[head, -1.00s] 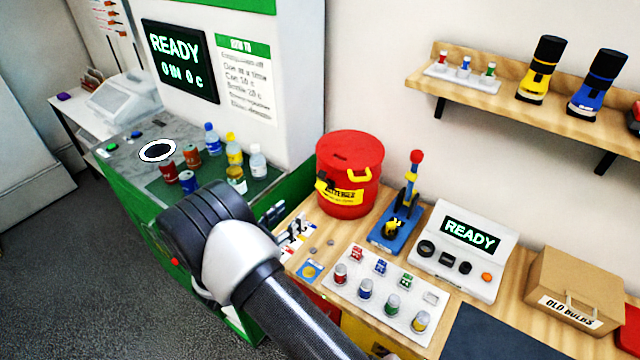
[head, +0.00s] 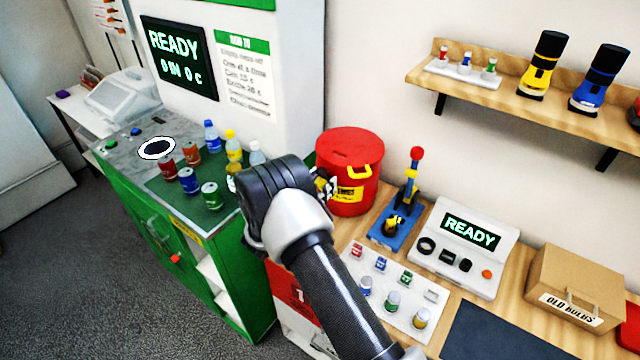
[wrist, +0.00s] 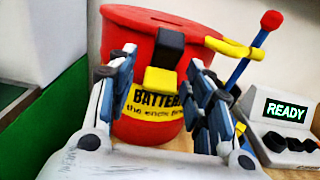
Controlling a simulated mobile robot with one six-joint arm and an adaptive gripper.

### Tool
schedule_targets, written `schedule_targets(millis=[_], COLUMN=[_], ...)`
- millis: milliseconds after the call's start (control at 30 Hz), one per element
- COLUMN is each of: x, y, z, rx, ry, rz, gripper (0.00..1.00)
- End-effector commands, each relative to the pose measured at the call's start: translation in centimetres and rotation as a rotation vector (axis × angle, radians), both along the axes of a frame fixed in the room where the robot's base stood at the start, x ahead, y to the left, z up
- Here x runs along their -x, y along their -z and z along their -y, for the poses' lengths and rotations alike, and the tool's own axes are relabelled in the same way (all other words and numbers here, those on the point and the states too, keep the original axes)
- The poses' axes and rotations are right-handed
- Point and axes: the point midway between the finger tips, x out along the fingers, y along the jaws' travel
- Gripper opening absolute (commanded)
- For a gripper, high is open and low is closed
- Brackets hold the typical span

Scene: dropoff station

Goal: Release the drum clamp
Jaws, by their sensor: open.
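The red battery drum (head: 349,150) stands on the wooden bench and also fills the middle of the wrist view (wrist: 125,30). A clamp with a black block and a yellow tab (wrist: 161,79) is on the drum's front, above its yellow label. A yellow handle (head: 367,172) sticks out at the drum's upper right. My gripper (wrist: 163,60) is open, with one finger either side of the clamp in the picture. I cannot tell whether the fingers touch it. In the head view my wrist hides most of the gripper (head: 326,187) and the clamp.
A blue stand with a red-knobbed lever (head: 412,180) is close right of the drum, beside a white READY tester (head: 464,243). A white battery tray (head: 440,296) lies in front. Bottles and cans crowd the green counter (head: 160,192) to the left.

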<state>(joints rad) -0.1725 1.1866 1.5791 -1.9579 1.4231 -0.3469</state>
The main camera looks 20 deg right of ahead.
Motion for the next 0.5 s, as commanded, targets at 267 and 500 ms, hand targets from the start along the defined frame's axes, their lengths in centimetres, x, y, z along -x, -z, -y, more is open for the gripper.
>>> schedule_targets(millis=[267, 500], x=[0.02, 0.03], y=[0.01, 0.0], z=[-0.01, -0.03], rx=[0.0, 0.0], ry=[0.0, 0.0], rz=[0.0, 0.0], gripper=[0.38, 0.22])
